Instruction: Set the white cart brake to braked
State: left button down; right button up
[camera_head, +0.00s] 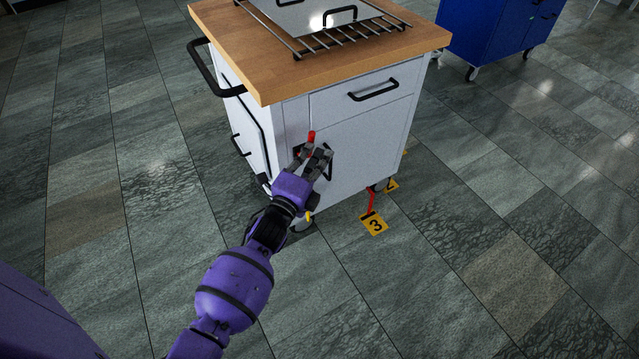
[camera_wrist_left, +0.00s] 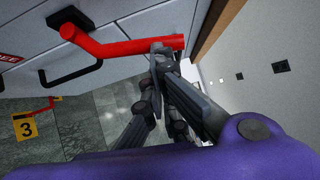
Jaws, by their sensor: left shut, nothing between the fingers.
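The white cart (camera_head: 365,120) has a wooden top and stands in the middle of the head view. A red bent lever (camera_wrist_left: 120,47) is on its front; in the head view only its red end (camera_head: 311,136) shows above my fingers. A red label, partly cut off, is at the left edge of the wrist view. My left gripper (camera_head: 320,157) is shut and empty at the cart's front. In the wrist view the fingertips (camera_wrist_left: 163,52) are right by the lever's free end; I cannot tell whether they touch. My right gripper is not in view.
Black drawer handles (camera_head: 373,90) stick out from the cart front. A wire rack (camera_head: 345,38) lies on top. A yellow marker with a 3 (camera_head: 373,223) and a red piece (camera_head: 371,200) are at floor level. A blue cabinet (camera_head: 495,35) stands behind right. The tiled floor around is open.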

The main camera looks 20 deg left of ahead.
pick_arm(q)
jog(key=shift+w+a+r+p, duration=0.6)
jog(key=shift+r+p, duration=0.1)
jog(key=shift+p, duration=0.2)
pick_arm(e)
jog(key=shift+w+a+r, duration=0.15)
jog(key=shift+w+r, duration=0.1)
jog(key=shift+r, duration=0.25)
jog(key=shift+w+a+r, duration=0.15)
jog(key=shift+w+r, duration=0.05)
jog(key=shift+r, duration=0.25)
pick_arm(q)
jog(key=shift+s+f, duration=0.1)
jog(key=shift+s, duration=0.05)
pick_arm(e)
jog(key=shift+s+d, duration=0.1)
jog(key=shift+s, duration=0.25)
